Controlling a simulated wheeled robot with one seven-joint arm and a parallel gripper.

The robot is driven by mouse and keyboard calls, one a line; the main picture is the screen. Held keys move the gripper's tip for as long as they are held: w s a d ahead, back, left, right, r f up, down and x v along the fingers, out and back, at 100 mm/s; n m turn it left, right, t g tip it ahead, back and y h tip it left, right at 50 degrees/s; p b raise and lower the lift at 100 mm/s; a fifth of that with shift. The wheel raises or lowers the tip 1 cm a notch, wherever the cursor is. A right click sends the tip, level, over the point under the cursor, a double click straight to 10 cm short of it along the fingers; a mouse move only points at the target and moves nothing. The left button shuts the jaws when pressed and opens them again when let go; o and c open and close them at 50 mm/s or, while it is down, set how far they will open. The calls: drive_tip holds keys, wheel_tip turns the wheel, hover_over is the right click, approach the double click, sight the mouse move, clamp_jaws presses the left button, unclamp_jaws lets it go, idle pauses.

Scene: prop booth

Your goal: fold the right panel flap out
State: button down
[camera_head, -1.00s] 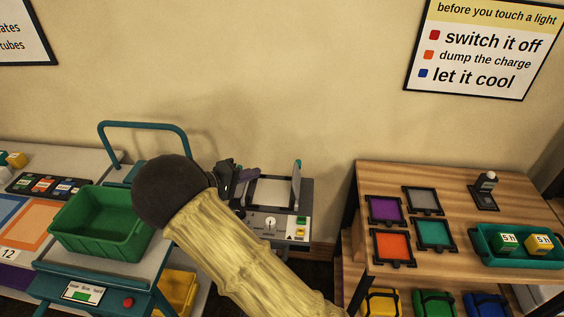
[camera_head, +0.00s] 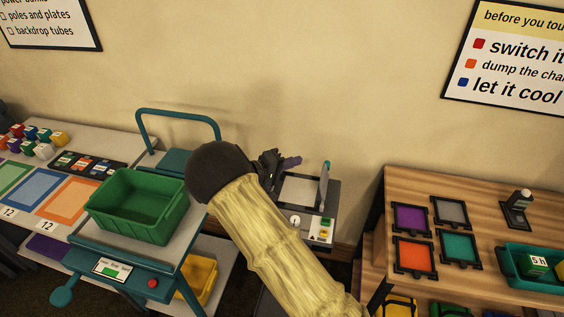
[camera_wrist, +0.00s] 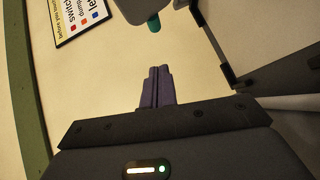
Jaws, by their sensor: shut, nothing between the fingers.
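The right panel flap (camera_head: 324,184) is a thin grey plate with a teal tip. It stands roughly upright at the right side of the pale panel (camera_head: 300,190) on a small grey unit by the wall. My gripper (camera_head: 293,161) is shut and empty, up and to the left of the flap, apart from it. In the wrist view my purple fingers (camera_wrist: 157,87) are together. A grey plate (camera_wrist: 130,8) with a teal tip (camera_wrist: 154,22), apparently this flap, shows beyond them with a gap. My arm and gripper hide the unit's left side.
The unit's front has a white knob (camera_head: 295,220) and green and yellow buttons (camera_head: 325,229). A green bin (camera_head: 140,205) stands on a teal cart at left. A wooden table (camera_head: 430,180) with coloured frames is at right. The wall is close behind.

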sight(325, 178)
drive_tip(key=p+x, duration=0.1)
drive_tip(key=x, duration=0.2)
drive_tip(key=shift+d+r, duration=0.15)
drive_tip(key=shift+d, duration=0.05)
drive_tip(key=shift+s+d+f+p, duration=0.2)
drive_tip(key=shift+d+p, duration=0.1)
drive_tip(key=shift+d, duration=0.25)
drive_tip(key=shift+s+d+f+p, duration=0.1)
drive_tip(key=shift+s+d+p, duration=0.2)
drive_tip(key=shift+d, duration=0.3)
drive_tip(key=shift+s+d+f, duration=0.15)
drive_tip(key=shift+d+f, duration=0.15)
drive_tip(key=shift+d, duration=0.3)
drive_tip(key=shift+a, duration=0.2)
drive_tip(key=shift+d, duration=0.1)
